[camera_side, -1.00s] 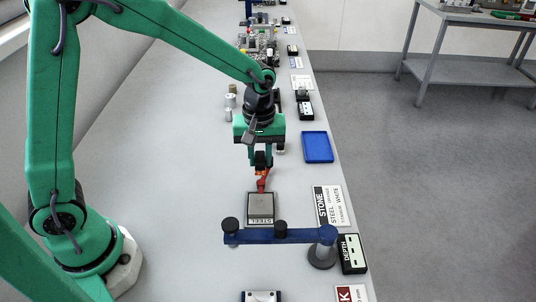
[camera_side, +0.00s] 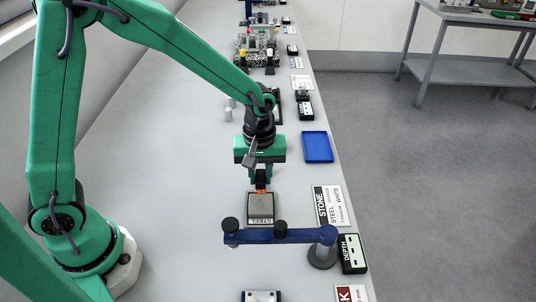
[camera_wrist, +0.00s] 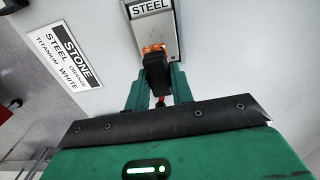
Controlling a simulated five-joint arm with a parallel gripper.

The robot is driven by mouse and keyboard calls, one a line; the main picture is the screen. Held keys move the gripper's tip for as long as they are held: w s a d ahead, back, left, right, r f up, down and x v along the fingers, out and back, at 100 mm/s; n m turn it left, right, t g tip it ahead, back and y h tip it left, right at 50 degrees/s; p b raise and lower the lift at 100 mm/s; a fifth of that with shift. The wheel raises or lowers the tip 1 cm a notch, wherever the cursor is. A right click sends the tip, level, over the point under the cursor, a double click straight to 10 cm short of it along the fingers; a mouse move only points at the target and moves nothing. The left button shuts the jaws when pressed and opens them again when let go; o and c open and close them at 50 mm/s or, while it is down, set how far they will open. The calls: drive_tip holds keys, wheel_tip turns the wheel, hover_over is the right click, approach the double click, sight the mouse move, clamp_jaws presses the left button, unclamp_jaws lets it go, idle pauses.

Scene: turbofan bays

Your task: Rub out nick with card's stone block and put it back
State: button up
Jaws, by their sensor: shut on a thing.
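My gripper (camera_side: 261,179) is shut on an orange block, which also shows between the dark fingertips (camera_wrist: 155,62) in the wrist view. The orange block (camera_wrist: 153,48) is at the far edge of the plate in the side view, over or touching it; I cannot tell which. The grey plate (camera_side: 260,207) carries a STEEL label, also seen in the wrist view (camera_wrist: 150,8). A bit of red shows below the fingers in the wrist view. The STONE card (camera_side: 329,206) pairs steel with orange and titanium with white; it also shows in the wrist view (camera_wrist: 65,55). No nick can be made out.
A blue bar (camera_side: 280,236) on posts with dark knobs stands just in front of the plate. A blue tray (camera_side: 318,147) lies at the right edge of the bench. A DEPTH box (camera_side: 352,254) is at the lower right. Small grey cylinders (camera_side: 229,110) stand behind. The bench's left is clear.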

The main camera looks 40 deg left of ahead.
sight(260, 188)
drive_tip(key=shift+f, duration=1.7)
drive_tip(key=shift+f, duration=0.4)
idle(0.7)
drive_tip(key=shift+s+d, duration=0.15)
idle(0.3)
drive_tip(key=shift+s+d, duration=0.65)
drive_tip(key=shift+s+d, duration=0.1)
drive_tip(key=shift+s, duration=0.05)
drive_tip(key=shift+s+d, duration=0.7)
drive_tip(key=shift+w+a, duration=0.15)
idle(0.3)
drive_tip(key=shift+w+a, duration=0.7)
